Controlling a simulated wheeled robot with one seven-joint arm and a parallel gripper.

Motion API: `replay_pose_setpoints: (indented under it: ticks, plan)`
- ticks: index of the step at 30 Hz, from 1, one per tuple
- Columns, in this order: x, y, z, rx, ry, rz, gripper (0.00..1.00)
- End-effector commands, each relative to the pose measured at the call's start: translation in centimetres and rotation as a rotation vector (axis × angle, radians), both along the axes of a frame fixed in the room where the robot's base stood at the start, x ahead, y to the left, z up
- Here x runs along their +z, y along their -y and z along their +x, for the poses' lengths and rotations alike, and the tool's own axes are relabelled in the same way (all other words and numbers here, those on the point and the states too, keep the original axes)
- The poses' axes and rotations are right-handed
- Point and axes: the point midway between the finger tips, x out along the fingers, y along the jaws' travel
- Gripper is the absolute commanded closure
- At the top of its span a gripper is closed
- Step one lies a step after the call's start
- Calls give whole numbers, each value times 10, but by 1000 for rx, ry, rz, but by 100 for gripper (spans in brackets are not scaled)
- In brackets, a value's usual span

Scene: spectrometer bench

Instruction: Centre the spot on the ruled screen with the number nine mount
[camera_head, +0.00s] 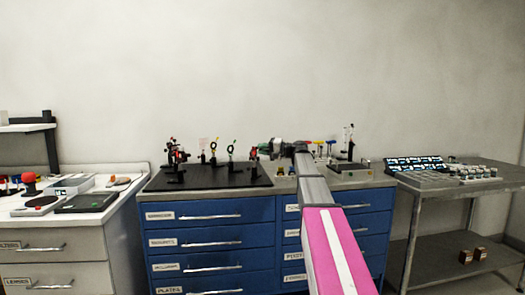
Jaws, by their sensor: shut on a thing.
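My gripper (262,150) reaches in from the right over the black breadboard (210,182). It is shut at a small red and black mount (253,154) near the board's right side. The exact part between the fingers is too small to make out. A small pale panel (204,143), perhaps the ruled screen, stands at the back of the board. No spot can be made out on it. Other red and black mounts (176,158) stand at the left of the board. No mount number is legible, so I cannot tell which is number nine.
The board lies on a blue drawer cabinet (205,240). Small tools and a post stand (349,150) are to its right. A white bench (75,208) with boxes is at left, a grey cart (455,182) with trays at right. The board's front is clear.

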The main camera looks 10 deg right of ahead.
Motion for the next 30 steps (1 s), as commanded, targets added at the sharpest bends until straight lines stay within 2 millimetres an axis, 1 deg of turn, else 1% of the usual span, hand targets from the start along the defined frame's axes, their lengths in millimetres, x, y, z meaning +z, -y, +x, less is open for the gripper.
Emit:
replay_pose_setpoints:
  ticks: [13,14,15,16,25,28,30]
  plan:
    - [0,0,-1,2,7,-4,100]
    - [0,0,-1,2,7,-4,72]
    - [0,0,-1,2,7,-4,59]
    - [0,0,-1,2,7,-4,56]
    - [0,1,-1,1,6,-3,56]
    - [0,8,-4,0,6,-3,56]
    - [0,16,-8,-1,7,-4,56]
